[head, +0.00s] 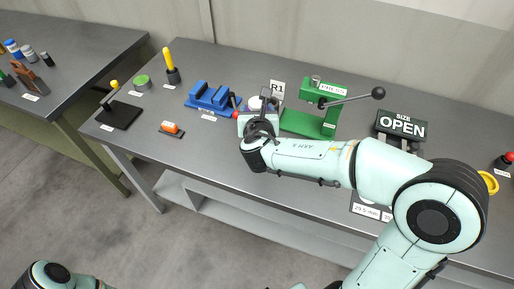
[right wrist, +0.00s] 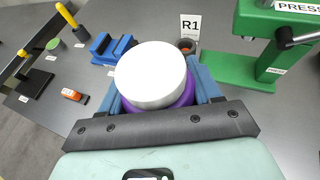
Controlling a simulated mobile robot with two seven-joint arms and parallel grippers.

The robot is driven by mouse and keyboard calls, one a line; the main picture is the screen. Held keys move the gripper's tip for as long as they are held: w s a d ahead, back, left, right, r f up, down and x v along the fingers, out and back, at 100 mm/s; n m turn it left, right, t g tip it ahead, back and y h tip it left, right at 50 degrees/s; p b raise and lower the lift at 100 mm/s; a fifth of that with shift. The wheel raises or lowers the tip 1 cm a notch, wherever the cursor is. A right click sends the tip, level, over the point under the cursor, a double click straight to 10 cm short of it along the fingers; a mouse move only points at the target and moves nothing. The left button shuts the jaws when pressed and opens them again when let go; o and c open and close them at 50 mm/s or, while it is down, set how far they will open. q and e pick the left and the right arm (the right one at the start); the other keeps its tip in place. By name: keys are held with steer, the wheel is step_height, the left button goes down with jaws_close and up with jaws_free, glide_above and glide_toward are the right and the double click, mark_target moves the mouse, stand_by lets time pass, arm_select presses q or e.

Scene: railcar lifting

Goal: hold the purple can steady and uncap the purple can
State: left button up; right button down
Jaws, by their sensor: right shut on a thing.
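The purple can (right wrist: 188,98) is in the right wrist view, with a wide white cap (right wrist: 150,72) on top. Most of its purple body is hidden below the cap and behind my gripper. My right gripper (right wrist: 163,92) has a blue finger on each side of the can and is shut on it. In the head view my right gripper (head: 262,106) is over the workbench, and the white cap (head: 255,103) shows between its fingers. The can's body is mostly hidden there. My left gripper is out of view; only part of my left arm shows at the bottom left.
A blue vise (head: 210,97) stands left of the can. An R1 sign (head: 277,88) is just behind it, and a green press (head: 318,103) with a long lever is to the right. An OPEN sign (head: 402,126) stands farther right.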

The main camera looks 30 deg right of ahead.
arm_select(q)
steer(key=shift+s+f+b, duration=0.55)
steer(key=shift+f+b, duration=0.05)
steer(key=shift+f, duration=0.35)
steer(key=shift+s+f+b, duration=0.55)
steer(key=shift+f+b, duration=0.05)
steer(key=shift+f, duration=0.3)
arm_select(e)
steer(key=shift+f, duration=7.25)
steer(key=shift+f, duration=0.15)
steer(key=shift+c, duration=1)
jaws_free()
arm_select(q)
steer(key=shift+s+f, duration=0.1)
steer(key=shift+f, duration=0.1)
